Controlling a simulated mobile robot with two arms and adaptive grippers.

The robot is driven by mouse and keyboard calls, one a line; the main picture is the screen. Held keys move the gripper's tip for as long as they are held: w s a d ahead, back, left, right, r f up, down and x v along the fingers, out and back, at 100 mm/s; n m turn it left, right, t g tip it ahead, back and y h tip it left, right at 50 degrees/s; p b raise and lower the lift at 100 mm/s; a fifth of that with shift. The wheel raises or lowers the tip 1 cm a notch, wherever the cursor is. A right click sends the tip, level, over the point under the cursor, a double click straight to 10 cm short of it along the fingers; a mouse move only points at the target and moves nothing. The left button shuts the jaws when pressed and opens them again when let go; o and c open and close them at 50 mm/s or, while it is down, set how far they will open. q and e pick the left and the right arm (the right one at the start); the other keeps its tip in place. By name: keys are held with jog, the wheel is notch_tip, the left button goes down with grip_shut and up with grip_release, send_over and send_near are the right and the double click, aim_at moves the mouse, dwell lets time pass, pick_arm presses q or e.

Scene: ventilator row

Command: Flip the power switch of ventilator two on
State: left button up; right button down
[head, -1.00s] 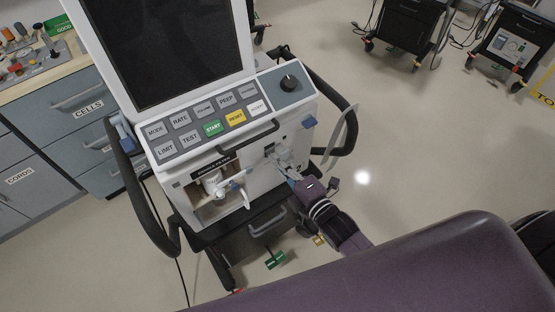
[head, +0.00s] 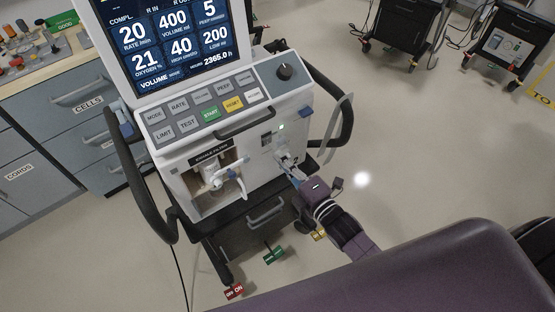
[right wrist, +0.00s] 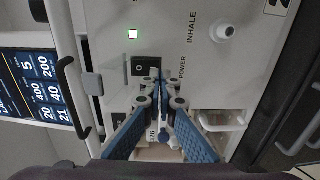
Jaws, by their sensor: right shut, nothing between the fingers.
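The ventilator (head: 255,165) stands in front of me, its screen (head: 175,45) lit blue with white numbers. Its power switch (right wrist: 146,66), a small black rocker beside the word POWER, is in the right wrist view; it also shows in the head view (head: 267,139). A small indicator (right wrist: 133,34) near the switch glows green. My right gripper (right wrist: 157,78) is shut and empty, its fingertips close to the switch; I cannot tell if they touch it. In the head view, my right gripper (head: 284,157) is at the lower right of the front panel. My left gripper is not in view.
Black side handles (head: 145,190) flank the ventilator. A hose port marked INHALE (right wrist: 222,31) sits near the switch. Coloured tags (head: 273,254) hang low by the cart. Drawers (head: 75,100) are at left, other carts (head: 505,45) at back right.

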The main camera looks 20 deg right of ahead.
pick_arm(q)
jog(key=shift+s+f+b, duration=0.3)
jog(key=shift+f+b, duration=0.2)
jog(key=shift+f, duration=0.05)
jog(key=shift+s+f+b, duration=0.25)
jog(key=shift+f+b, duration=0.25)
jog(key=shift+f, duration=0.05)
pick_arm(e)
jog(key=f+v, duration=0.1)
jog(key=v, duration=0.8)
jog(key=shift+s+d+f, duration=0.15)
jog(key=shift+s+f, duration=0.25)
jog(key=shift+s, duration=0.05)
